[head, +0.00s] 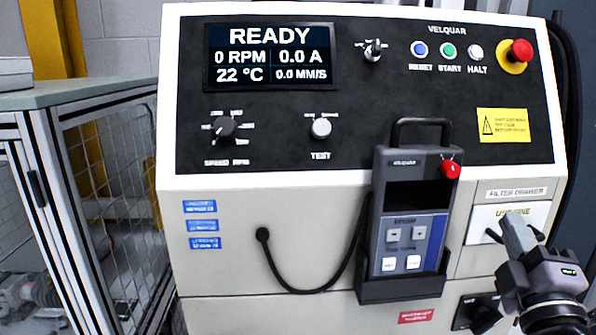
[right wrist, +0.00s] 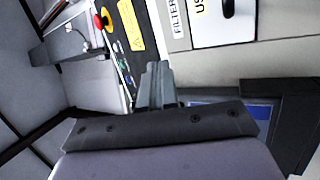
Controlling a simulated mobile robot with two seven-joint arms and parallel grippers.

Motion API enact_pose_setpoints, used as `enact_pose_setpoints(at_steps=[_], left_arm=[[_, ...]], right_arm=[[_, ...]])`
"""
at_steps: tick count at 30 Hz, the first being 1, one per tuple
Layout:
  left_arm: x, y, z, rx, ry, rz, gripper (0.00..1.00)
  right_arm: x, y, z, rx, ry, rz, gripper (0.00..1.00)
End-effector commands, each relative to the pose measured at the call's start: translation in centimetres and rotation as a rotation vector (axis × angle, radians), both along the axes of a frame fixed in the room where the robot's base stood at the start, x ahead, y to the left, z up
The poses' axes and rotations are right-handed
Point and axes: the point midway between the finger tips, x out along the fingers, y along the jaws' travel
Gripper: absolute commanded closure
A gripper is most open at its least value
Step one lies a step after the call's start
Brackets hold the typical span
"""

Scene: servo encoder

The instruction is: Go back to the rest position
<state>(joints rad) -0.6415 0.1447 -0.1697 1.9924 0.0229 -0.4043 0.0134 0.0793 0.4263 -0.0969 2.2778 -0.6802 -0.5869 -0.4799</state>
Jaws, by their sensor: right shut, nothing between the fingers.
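My right gripper (head: 518,236) is at the lower right of the head view, in front of the filter drawer label area of the machine. Its fingers are together and hold nothing. In the right wrist view its closed fingers (right wrist: 154,84) point toward the machine front. My left gripper is in neither view. The machine (head: 320,205) has a dark control panel (head: 270,103) with a screen (head: 271,57) that reads READY, 0 RPM, 0.0 A and 22 °C.
A handheld pendant (head: 412,205) with a red button sits in a holder left of my right gripper, its cable looping left. A red stop button (head: 521,50) is at the upper right. A mesh-sided cabinet (head: 110,190) stands at the left.

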Motion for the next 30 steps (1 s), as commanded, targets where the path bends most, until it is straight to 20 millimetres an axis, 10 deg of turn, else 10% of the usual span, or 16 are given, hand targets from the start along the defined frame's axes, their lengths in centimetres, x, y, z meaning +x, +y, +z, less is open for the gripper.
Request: enact_pose_setpoints(at_steps=[6,12,23,30], left_arm=[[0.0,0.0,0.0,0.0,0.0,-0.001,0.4],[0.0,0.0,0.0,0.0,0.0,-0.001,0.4],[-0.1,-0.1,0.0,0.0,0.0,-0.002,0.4],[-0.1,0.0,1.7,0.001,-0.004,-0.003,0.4]], right_arm=[[-4.5,0.0,-16.4,0.605,0.492,-0.072,1.0],[-12.2,2.7,-26.5,0.991,0.863,-0.211,1.0],[-24.5,7.7,-33.4,1.352,1.301,-0.454,1.0],[-22.6,8.3,-34.0,1.374,1.238,-0.364,1.0]])
